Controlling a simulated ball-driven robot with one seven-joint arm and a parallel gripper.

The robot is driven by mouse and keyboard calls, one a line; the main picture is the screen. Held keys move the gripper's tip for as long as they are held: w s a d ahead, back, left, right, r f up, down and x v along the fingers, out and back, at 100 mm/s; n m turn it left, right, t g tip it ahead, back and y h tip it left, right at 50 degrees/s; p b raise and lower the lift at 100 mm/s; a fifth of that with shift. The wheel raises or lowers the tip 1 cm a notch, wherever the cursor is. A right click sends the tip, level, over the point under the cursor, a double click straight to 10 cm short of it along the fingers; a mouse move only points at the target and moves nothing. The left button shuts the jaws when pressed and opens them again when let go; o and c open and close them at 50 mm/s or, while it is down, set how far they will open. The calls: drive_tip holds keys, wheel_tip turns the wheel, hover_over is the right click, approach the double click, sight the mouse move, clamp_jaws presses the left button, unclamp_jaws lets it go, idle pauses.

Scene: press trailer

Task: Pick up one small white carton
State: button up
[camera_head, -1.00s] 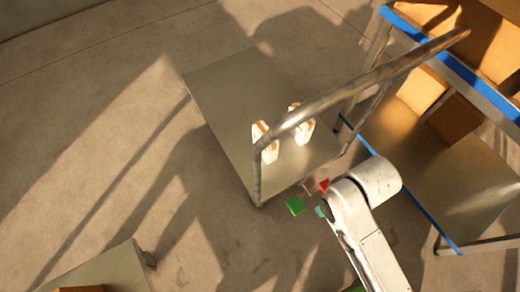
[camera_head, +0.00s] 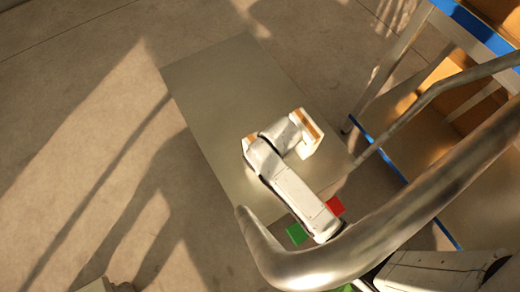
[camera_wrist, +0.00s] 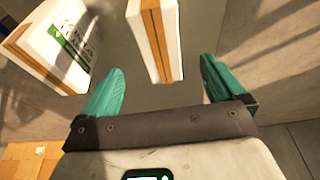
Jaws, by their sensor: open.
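Two small white cartons with orange-brown stripes stand on a flat grey trolley platform (camera_head: 205,85). My gripper is hidden there by my arm. In the wrist view my gripper (camera_wrist: 162,66) has two teal fingers spread apart, with nothing held. One carton (camera_wrist: 146,40) lies in line with the gap between the fingers, around and beyond the fingertips; I cannot tell its depth. The other carton (camera_wrist: 58,42), with a green label, is left of the left finger.
A thick metal handrail (camera_head: 400,225) crosses the near right of the head view, close to my arm. A blue-edged shelf rack (camera_head: 480,25) with cardboard boxes stands at right. Green (camera_head: 296,234) and red (camera_head: 334,206) squares lie near the platform's near edge.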

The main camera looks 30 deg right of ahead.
drive_tip(key=b+x, duration=0.3)
drive_tip(key=x, duration=0.7)
drive_tip(key=shift+w, duration=0.35)
drive_tip(key=shift+f+b, duration=0.3)
drive_tip(key=shift+f, duration=0.05)
clamp_jaws()
idle(1.0)
drive_tip(key=shift+w+r, duration=0.1)
drive_tip(key=shift+r, duration=0.05)
